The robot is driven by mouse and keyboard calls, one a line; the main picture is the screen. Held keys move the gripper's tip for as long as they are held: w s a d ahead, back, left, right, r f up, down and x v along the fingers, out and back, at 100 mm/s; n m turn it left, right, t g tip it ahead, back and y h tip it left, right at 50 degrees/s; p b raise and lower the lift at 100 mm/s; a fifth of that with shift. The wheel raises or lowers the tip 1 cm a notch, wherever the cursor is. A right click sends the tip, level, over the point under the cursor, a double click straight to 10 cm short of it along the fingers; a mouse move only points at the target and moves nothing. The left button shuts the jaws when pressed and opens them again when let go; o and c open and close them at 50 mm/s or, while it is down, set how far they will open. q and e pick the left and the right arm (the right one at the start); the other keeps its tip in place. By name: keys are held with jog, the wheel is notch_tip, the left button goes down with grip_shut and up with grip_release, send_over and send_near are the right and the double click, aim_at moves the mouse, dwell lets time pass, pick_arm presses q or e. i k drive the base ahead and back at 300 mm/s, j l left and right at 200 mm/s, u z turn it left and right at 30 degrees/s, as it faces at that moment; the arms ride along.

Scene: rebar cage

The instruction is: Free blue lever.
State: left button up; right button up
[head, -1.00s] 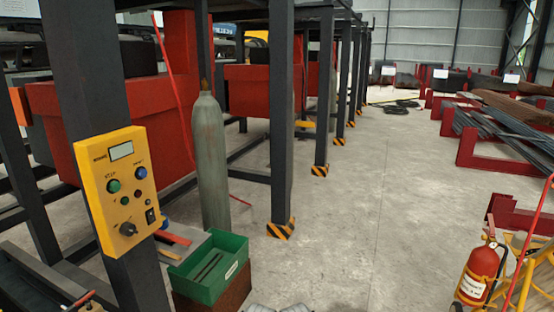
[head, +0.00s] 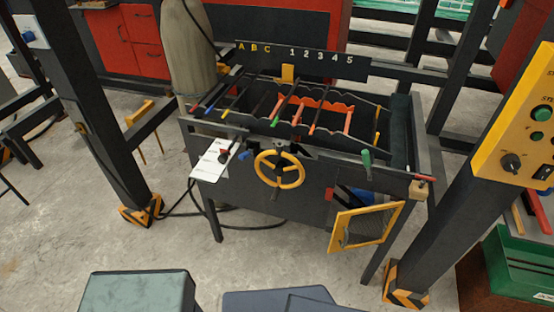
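The dark workbench (head: 230,168) with the rebar cage stands in the middle of the head view. A small blue knob (head: 244,155) shows on its front, left of a yellow handwheel (head: 279,170). It may be the blue lever; its shaft is too small to make out. A blue-tipped rod (head: 209,110) lies at the upper left of the bench, beside red-, yellow- and green-tipped rods. A green handle (head: 366,160) stands at the right front. Neither of my grippers shows.
A yellow-framed mesh door (head: 365,228) hangs open at the bench's lower right. Dark posts with striped feet (head: 141,209) stand on both sides. A yellow control panel (head: 520,130) and a green bin (head: 525,262) are at right. Grey boxy shapes fill the bottom edge.

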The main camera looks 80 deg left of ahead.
aim_at(244, 156)
jog(key=u, duration=3.25)
jog(key=l, duration=0.1)
